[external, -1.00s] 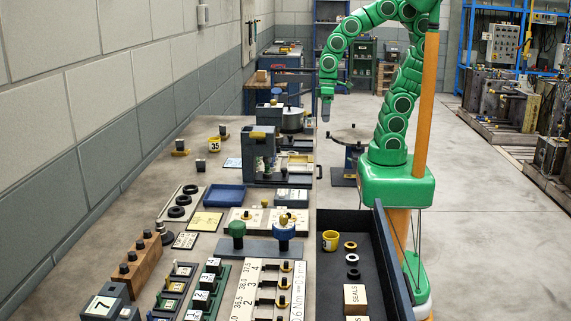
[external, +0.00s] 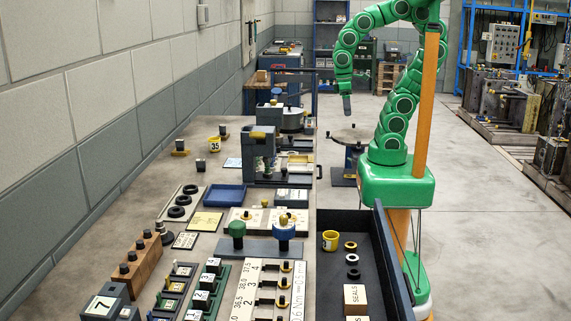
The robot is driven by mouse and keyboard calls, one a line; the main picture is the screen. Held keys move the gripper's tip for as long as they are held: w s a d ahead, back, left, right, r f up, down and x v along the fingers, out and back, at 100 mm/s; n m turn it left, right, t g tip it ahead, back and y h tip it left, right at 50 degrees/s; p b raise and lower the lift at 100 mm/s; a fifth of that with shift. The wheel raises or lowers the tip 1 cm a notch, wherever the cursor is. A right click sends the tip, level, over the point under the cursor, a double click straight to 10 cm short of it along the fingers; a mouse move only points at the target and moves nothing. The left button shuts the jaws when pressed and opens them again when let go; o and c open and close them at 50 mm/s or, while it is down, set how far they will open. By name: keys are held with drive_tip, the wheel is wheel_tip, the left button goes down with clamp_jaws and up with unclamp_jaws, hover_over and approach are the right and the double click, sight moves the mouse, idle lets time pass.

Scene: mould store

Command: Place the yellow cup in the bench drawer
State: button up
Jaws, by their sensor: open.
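A yellow cup (external: 330,240) stands inside the open bench drawer (external: 376,262), near its far left end. Another yellow cup marked 35 (external: 214,144) stands on the bench top toward the back left. My gripper (external: 347,110) hangs pointing down in the air, beyond and to the right of the bench, well away from both cups. It holds nothing that I can see; its fingers are small in the view.
The drawer also holds rings (external: 352,260) and boxes marked SEALS (external: 355,298). The bench is crowded with a blue tray (external: 223,197), a dark press-like fixture (external: 262,158) and a pot (external: 292,119). The floor right of my base is clear.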

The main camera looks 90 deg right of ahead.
drive_tip(key=w+r+m+t, duration=0.15)
drive_tip(key=w+m, duration=0.35)
drive_tip(key=w, duration=0.7)
drive_tip(key=m+t+y, duration=0.2)
drive_tip(key=m+t, duration=0.2)
drive_tip(key=m, duration=2.2)
approach(215, 145)
drive_tip(key=w+d, duration=0.2)
drive_tip(key=shift+d+f+h, duration=0.15)
drive_tip(key=shift+f+h, duration=0.15)
drive_tip(key=shift+f, duration=0.15)
drive_tip(key=shift+x, duration=1.05)
drive_tip(key=x, duration=0.4)
drive_tip(key=shift+s+a, duration=0.2)
drive_tip(key=shift+a, duration=0.15)
drive_tip(key=shift+w+f, duration=0.3)
drive_tip(key=shift+f, duration=0.25)
